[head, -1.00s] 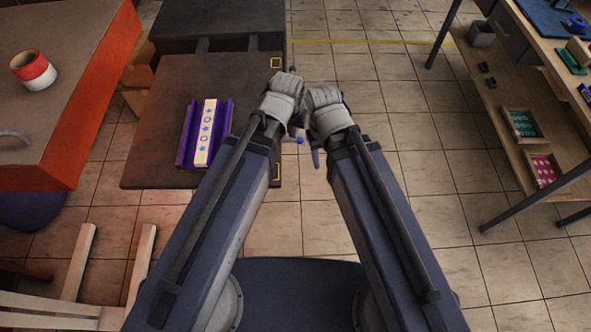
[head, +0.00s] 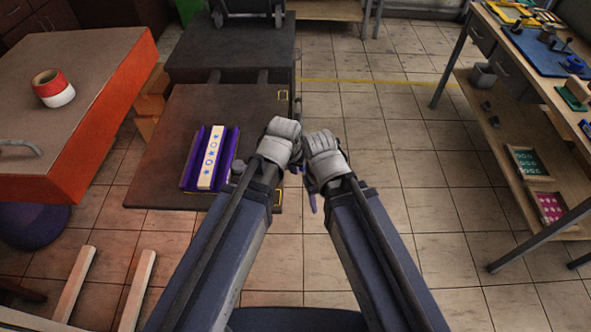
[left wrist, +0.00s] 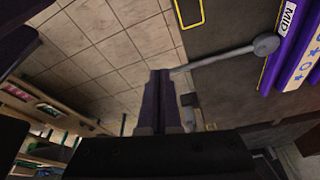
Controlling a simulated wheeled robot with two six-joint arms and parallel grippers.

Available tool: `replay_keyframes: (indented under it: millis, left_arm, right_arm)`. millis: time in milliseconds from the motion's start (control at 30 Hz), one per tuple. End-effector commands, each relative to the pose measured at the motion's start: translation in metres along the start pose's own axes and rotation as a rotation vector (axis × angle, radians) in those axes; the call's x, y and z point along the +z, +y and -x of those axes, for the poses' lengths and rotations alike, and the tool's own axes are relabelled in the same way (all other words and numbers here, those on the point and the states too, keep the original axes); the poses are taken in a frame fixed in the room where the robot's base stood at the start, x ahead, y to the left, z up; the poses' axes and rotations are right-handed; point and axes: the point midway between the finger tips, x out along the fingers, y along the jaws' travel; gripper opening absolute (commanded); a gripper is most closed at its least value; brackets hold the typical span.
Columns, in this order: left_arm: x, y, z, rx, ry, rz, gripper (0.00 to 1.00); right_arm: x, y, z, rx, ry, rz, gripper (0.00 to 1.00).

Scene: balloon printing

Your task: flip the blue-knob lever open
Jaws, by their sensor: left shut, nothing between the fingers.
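The lever shows in the left wrist view as a thin grey bar (left wrist: 222,57) with a round grey disc at one end, beside the purple tray (left wrist: 290,45). Its other end runs to the fingertips of my left gripper (left wrist: 161,75), which are shut with nothing between them. A blue knob is not clearly visible; that end is hidden by the fingers. In the head view the grey disc (head: 237,166) shows at the tray's right side. My left gripper (head: 293,168) is right of it, mostly hidden under its wrist. My right gripper (head: 313,203) hangs beside it, its jaws unclear.
The purple tray holds a cream strip with blue marks (head: 210,158) on the dark bench (head: 160,185). An orange-sided table (head: 95,130) with a red-and-white roll stands left. A wooden workbench (head: 455,30) stands right. The floor between is clear.

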Motion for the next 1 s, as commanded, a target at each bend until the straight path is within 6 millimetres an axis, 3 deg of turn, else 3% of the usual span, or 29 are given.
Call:
replay_keyframes:
  millis: [700,800,1000]
  left_arm:
    - [0.001,0.0,-0.101,0.0,0.0,0.0,0.0]
    - [-0.021,0.0,-0.105,0.0,0.0,0.0,0.0]
    - [-0.035,0.0,-0.112,0.0,0.0,0.0,0.0]
  right_arm:
    - [-0.006,-0.009,-0.097,0.0,0.0,0.0,0.5]
    - [-0.005,-0.009,-0.093,0.0,0.0,0.0,0.5]
    - [-0.006,-0.009,-0.096,0.0,0.0,0.0,0.5]
